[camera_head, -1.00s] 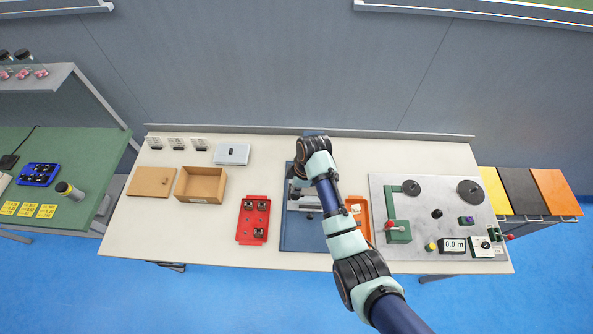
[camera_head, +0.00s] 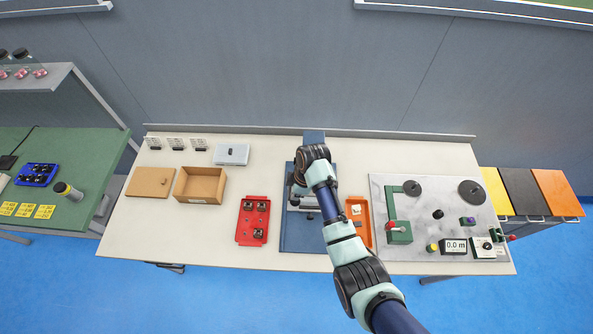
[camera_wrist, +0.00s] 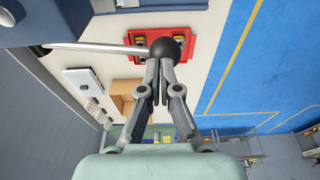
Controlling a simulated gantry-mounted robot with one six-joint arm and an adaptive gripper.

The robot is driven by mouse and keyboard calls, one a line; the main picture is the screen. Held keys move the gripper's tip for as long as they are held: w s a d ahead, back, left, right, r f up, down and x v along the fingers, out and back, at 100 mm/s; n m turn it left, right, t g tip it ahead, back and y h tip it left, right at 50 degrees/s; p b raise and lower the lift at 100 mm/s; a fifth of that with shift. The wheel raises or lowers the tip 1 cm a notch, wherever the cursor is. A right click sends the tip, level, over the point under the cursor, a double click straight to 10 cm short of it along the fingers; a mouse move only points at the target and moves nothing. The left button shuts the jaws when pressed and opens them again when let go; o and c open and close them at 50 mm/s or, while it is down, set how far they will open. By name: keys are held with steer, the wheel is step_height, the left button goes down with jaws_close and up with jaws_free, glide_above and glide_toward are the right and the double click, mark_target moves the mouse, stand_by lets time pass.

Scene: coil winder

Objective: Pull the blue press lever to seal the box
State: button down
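The blue press (camera_head: 290,236) stands mid-table, largely covered by my arm; its blue top (camera_head: 314,137) shows behind my wrist. In the wrist view, the blue press body (camera_wrist: 45,20) is at the upper left. A silver lever rod (camera_wrist: 95,47) runs from it to a black ball knob (camera_wrist: 165,50). My gripper (camera_wrist: 161,68) has its fingers close together, tips right at the knob. I cannot tell whether they touch it; the knob is not between them. In the head view my arm hides the gripper. An open brown box (camera_head: 201,186) sits on the left of the table.
A wooden lid (camera_head: 151,181) lies left of the box. A red tray (camera_head: 252,221) with parts is left of the press, and an orange tray (camera_head: 359,222) is right of it. A grey winder plate (camera_head: 434,238) fills the table's right side. Bare table lies at front left.

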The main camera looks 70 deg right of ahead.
steer(key=shift+f, duration=0.1)
steer(key=shift+b+x, duration=0.55)
steer(key=shift+x, duration=0.4)
steer(key=shift+s+a, duration=0.1)
steer(key=shift+s, duration=0.15)
steer(key=shift+b+x, duration=0.55)
steer(key=shift+x, duration=0.4)
steer(key=shift+s+f, duration=0.1)
steer(key=shift+s, duration=0.1)
steer(key=shift+f+b, duration=0.4)
steer(key=shift+f, duration=0.1)
